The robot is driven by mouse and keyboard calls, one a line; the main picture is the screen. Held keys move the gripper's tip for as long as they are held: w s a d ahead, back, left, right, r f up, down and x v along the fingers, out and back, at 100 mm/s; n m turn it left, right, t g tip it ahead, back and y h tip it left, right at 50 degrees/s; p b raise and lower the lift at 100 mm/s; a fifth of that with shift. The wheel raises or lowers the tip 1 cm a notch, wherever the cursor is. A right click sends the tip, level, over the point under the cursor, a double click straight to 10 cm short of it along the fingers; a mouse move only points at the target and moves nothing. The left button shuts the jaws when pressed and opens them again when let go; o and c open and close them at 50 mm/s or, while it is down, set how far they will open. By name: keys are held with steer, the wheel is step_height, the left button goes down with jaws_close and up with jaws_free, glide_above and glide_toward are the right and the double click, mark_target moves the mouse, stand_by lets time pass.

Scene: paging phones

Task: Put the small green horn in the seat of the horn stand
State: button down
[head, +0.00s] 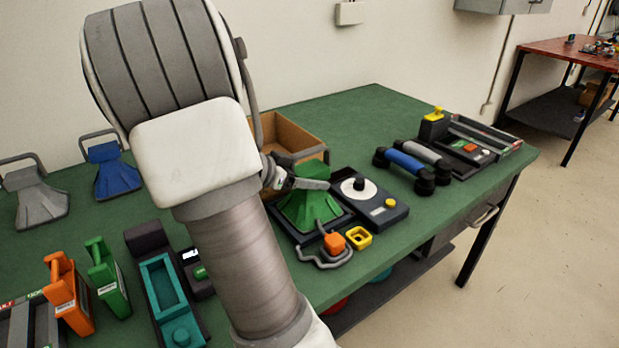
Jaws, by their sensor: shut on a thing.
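The green horn (310,210) is at the middle right of the head view, wide end down, over a dark square base (343,224) that looks like the horn stand. My gripper (312,184) is at the top of the horn and shut on it; the fingers are small and partly hidden by my wrist. The horn's lower edge is close to the base, but I cannot tell whether it rests in the seat or hangs just above it. My arm hides the left side of this area.
A cardboard box (290,138) stands behind the horn. A device with a white dial (358,190) is right of it; an orange block (334,242) and yellow square (359,237) are in front. Blue (117,178) and grey (36,197) horns stand at left.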

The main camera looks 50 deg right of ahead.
steer(key=shift+f+b, duration=0.15)
steer(key=shift+b, duration=0.2)
jaws_free()
steer(key=shift+r+p, duration=0.2)
steer(key=shift+p, duration=0.15)
steer(key=shift+w+a+r, duration=0.1)
steer(key=shift+a+r, duration=0.1)
steer(key=shift+a, duration=0.05)
steer(key=p+v, duration=0.2)
steer(key=v, duration=0.9)
steer(key=s+a+r+n+t+y, duration=0.2)
steer(key=s+a+n+t+y, duration=0.2)
steer(key=a+n, duration=0.6)
steer(key=s+a+r+n+t+y, duration=0.1)
steer(key=s+a+n+t+y, duration=0.3)
steer(key=s+a+n+y, duration=0.3)
steer(key=a+n, duration=0.4)
steer(key=a, duration=0.4)
steer(key=shift+s+r+t+y, duration=0.3)
steer(key=shift+s+r+y, duration=0.05)
steer(key=shift+s+y, duration=0.05)
